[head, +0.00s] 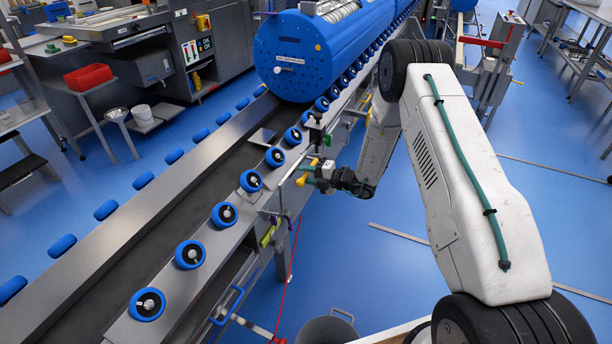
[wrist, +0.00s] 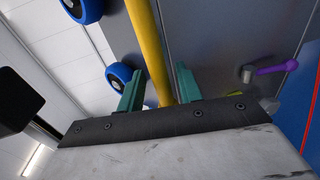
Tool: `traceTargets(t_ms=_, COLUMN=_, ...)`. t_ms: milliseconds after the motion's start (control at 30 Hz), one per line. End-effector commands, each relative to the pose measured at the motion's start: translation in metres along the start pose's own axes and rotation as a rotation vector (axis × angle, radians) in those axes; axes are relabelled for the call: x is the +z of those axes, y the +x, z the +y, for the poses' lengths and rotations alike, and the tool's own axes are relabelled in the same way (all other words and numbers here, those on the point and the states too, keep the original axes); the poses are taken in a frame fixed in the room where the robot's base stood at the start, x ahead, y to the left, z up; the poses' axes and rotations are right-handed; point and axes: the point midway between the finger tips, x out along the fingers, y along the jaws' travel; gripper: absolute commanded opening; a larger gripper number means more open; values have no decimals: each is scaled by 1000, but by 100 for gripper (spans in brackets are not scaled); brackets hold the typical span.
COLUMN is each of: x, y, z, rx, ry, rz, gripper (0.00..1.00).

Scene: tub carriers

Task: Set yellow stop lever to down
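The yellow stop lever is a yellow bar in the wrist view (wrist: 148,40), running from the top edge down between my gripper's two green fingers (wrist: 158,88). Narrow gaps show on both sides of the bar, so the fingers are open around it and not clamped. In the head view my gripper (head: 312,175) is at the right side of the conveyor frame, with small yellow parts of the lever (head: 302,181) at its fingertips. The lever's pivot is hidden, and its up or down setting cannot be told.
A purple handle (wrist: 278,68) sits on the frame right of the fingers in the wrist view. A yellow-green handle (head: 268,236) is lower on the frame. Blue rollers (head: 251,181) line the conveyor, and a large blue tub (head: 310,60) rests farther up it. Open blue floor lies right.

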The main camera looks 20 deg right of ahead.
Motion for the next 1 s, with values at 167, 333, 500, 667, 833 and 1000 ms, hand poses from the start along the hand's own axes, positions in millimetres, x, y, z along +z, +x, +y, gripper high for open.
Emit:
traceTargets(t_ms=167, x=0, y=-4, z=0, rx=-1, ry=1, rz=0, gripper=35)
traceTargets(t_ms=333, x=1, y=-28, z=0, rx=-1, ry=2, rz=-3, gripper=35)
traceTargets(t_ms=500, x=1, y=-57, z=0, rx=0, ry=2, rz=-3, gripper=35)
traceTargets(t_ms=667, x=1, y=-74, z=0, rx=0, ry=1, rz=-2, gripper=35)
traceTargets(t_ms=833, x=0, y=-79, z=0, rx=0, ry=0, rz=-1, gripper=35)
traceTargets(t_ms=1000, x=0, y=-79, z=0, rx=0, ry=0, rz=-1, gripper=35)
